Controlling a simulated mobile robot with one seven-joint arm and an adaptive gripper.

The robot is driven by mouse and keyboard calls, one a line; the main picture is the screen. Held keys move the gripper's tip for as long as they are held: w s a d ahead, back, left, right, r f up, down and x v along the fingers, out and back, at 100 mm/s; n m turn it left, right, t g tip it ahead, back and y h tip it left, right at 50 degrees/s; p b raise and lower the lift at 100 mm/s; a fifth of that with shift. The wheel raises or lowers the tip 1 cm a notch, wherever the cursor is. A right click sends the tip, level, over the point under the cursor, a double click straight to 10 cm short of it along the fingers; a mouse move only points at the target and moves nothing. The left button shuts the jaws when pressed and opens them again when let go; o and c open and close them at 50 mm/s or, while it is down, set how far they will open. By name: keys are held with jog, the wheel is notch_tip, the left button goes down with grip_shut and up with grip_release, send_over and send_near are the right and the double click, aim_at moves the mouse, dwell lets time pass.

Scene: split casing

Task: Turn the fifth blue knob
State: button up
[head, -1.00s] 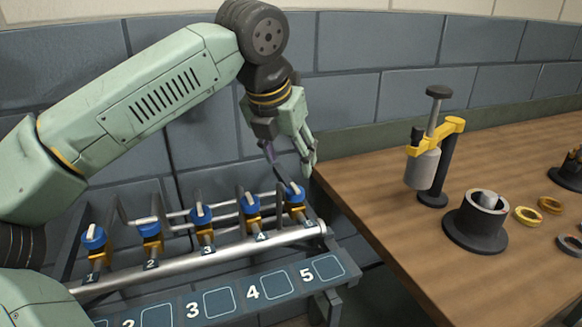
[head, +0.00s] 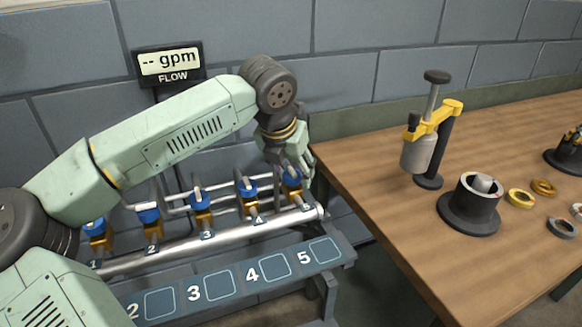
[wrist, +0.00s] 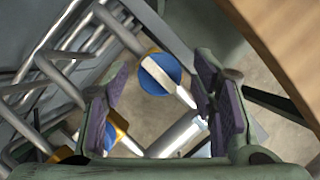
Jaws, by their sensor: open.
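The fifth blue knob (head: 289,174), with a white bar handle across its top, is at the right end of the row of valves. In the wrist view the blue knob (wrist: 157,84) shows between my two fingers, its white bar slanting down to the right. My gripper (head: 297,163) is open, pointing down at the fifth valve; it also shows in the wrist view (wrist: 163,64). A gap shows on each side of the knob there. The fingers partly cover the knob in the head view, and I cannot tell how far down they reach around it.
The fourth knob (head: 247,188) stands close on the left, with more blue knobs beyond it along the silver pipe (head: 180,247). A numbered panel (head: 235,285) runs in front. A flow display (head: 168,63) reads "-- gpm". The wooden table (head: 400,240) is close on the right.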

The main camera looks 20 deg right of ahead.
jog(key=shift+c, duration=0.4)
jog(key=c, duration=1.1)
